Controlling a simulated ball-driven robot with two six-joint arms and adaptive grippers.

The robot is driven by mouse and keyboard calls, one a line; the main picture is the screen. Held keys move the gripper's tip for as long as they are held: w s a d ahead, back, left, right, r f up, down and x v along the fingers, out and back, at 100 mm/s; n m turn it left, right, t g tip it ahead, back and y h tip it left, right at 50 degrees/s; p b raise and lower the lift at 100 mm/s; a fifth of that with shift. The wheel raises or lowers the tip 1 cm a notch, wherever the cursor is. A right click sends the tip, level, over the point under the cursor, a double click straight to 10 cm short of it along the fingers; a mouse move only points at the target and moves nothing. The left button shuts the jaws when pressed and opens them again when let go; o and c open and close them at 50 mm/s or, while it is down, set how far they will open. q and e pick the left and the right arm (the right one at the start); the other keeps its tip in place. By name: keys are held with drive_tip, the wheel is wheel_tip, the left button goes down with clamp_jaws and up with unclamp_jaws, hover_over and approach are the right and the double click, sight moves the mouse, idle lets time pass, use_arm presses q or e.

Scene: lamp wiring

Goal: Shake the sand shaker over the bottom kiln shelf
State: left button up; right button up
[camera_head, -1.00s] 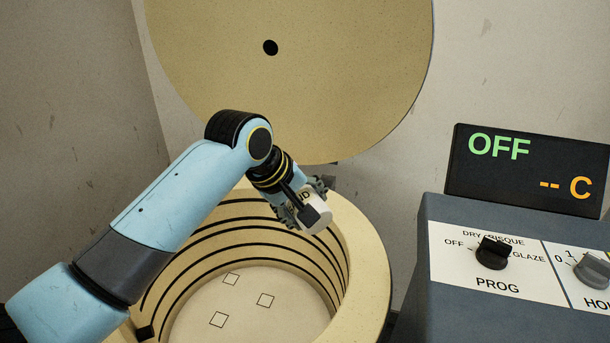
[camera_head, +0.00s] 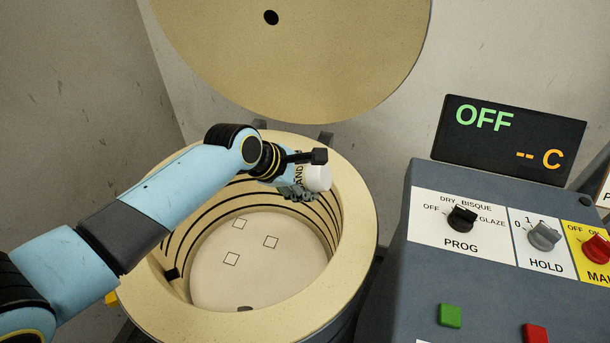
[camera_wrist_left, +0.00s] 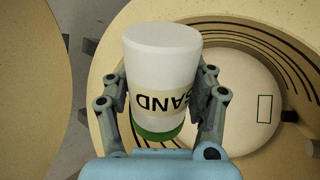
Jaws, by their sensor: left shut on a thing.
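The sand shaker (camera_wrist_left: 163,68) is a white cup with a tan SAND label and a green end, seen large in the left wrist view. In the head view the shaker (camera_head: 318,178) is partly hidden by my gripper. My left gripper (camera_head: 303,183) is shut on it, with a finger on each side, above the far right part of the kiln opening. The bottom kiln shelf (camera_head: 215,262) is a pale round disc down inside the kiln, with several square outlines on it. Part of the shelf (camera_wrist_left: 240,88) also shows in the left wrist view. My right gripper is not in view.
The kiln's thick rim (camera_head: 362,228) and grooved wall surround the shelf. The round lid (camera_head: 330,60) stands open behind. A control box (camera_head: 385,290) with knobs, buttons and a display (camera_head: 510,140) reading OFF stands at the right.

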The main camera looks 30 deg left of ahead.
use_arm(q)
drive_tip(key=shift+r+p, duration=0.2)
drive_tip(key=shift+p, duration=0.1)
drive_tip(key=shift+f, duration=0.25)
wheel_tip(320, 180, down, 10)
drive_tip(key=b, duration=0.5)
drive_tip(key=shift+r+b, duration=0.15)
drive_tip(key=shift+b, duration=0.25)
